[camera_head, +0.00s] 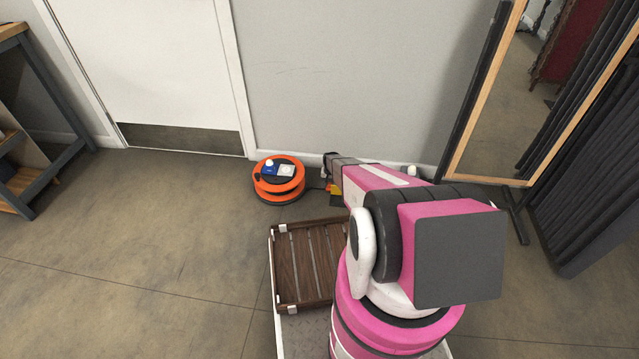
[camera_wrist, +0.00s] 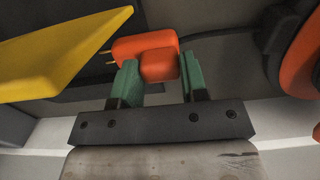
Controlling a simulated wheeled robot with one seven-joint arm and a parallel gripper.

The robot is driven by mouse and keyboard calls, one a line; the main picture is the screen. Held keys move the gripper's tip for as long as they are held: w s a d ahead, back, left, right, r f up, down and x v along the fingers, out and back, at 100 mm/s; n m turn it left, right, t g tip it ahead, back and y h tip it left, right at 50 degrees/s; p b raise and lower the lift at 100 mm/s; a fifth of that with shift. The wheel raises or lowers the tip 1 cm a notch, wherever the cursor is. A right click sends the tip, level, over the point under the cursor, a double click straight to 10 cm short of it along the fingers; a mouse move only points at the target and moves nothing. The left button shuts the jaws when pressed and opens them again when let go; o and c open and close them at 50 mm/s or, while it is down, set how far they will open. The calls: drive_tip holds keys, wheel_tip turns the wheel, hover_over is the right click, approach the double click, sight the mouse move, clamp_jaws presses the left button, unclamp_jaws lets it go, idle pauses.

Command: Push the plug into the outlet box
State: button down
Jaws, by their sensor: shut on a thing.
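The orange plug (camera_wrist: 145,48) is between the green fingertips of my gripper (camera_wrist: 159,64), which is shut on it. Its two metal prongs point left in the wrist view, and a dark cable runs off to the right. A yellow slanted panel (camera_wrist: 55,55) lies close to the prongs; it may be part of the outlet box, but no socket holes show. I cannot tell whether the prongs touch anything. In the head view a small yellow and orange patch (camera_head: 334,188) shows beside my arm near the wall; my arm hides most of that spot.
An orange cable reel (camera_head: 279,188) stands on the floor by the wall, left of my arm. A wooden slatted crate (camera_head: 308,262) is in front of me. A framed mirror (camera_head: 520,110) stands at the right, a bench (camera_head: 40,195) at the far left. The left floor is clear.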

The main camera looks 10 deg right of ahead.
drive_tip(key=s+d, duration=0.3)
drive_tip(key=d, duration=0.8)
drive_tip(key=s+d, duration=0.4)
drive_tip(key=d, duration=0.7)
drive_tip(key=s+d, duration=0.3)
drive_tip(key=d, duration=0.8)
drive_tip(key=shift+s+d, duration=0.1)
drive_tip(key=shift+s, duration=0.25)
drive_tip(key=c, duration=0.6)
unclamp_jaws()
drive_tip(key=shift+d, duration=0.1)
drive_tip(key=shift+c, duration=0.2)
drive_tip(key=shift+r, duration=0.55)
wheel_tip(320, 180, up, 10)
drive_tip(key=shift+f, duration=0.15)
